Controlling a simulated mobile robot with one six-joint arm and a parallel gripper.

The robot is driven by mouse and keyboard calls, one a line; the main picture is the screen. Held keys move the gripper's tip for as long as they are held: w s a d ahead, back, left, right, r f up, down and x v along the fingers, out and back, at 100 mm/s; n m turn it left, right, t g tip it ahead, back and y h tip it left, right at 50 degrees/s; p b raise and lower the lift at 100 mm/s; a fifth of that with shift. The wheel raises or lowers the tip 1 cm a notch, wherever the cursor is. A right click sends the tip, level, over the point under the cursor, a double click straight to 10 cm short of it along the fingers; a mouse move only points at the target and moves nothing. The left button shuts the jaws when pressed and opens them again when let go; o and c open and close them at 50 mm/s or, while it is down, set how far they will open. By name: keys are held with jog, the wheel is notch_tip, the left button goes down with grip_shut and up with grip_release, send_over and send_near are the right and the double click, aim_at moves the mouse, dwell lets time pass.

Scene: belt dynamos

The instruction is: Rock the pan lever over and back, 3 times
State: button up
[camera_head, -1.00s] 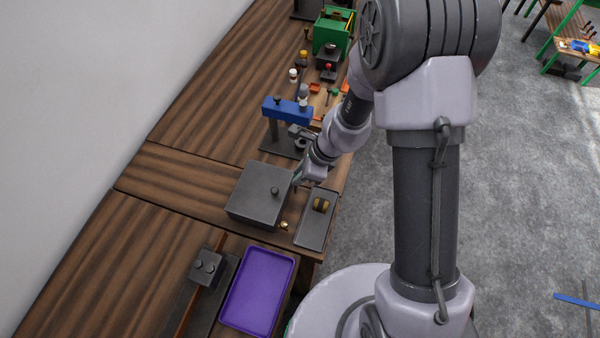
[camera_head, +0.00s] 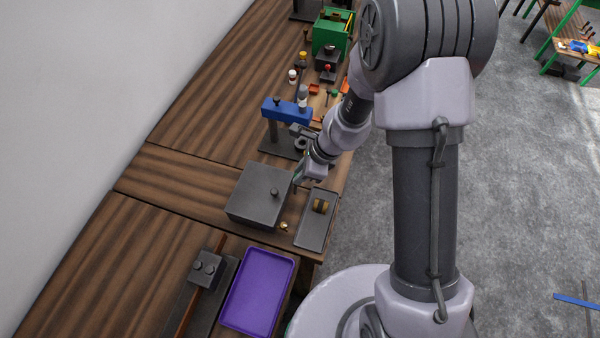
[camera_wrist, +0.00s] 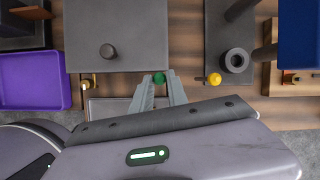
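A dark grey box (camera_head: 258,196) with a round knob on top stands on the wooden bench; it also shows in the wrist view (camera_wrist: 135,35). A green ball knob (camera_wrist: 159,78), seemingly the pan lever's end, shows at the box's near edge. My gripper (camera_wrist: 160,77) has one finger on each side of this knob, close against it, and looks shut on it. The lever's shaft is hidden. In the head view my gripper (camera_head: 298,178) is at the box's right edge, and the knob is too small to make out. A brass knob (camera_wrist: 87,83) is at the box's left corner.
A grey tray (camera_head: 312,237) with a brass part lies right of the box. A purple tray (camera_head: 258,290) is nearer. Beyond is a stand with a blue arm (camera_head: 287,109); a yellow knob (camera_wrist: 214,79) is right of my fingers. Bare wood lies left of the box.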

jog(key=o, duration=0.3)
jog(key=p+v, duration=0.6)
jog(key=v, duration=1.1)
jog(key=shift+r, duration=0.25)
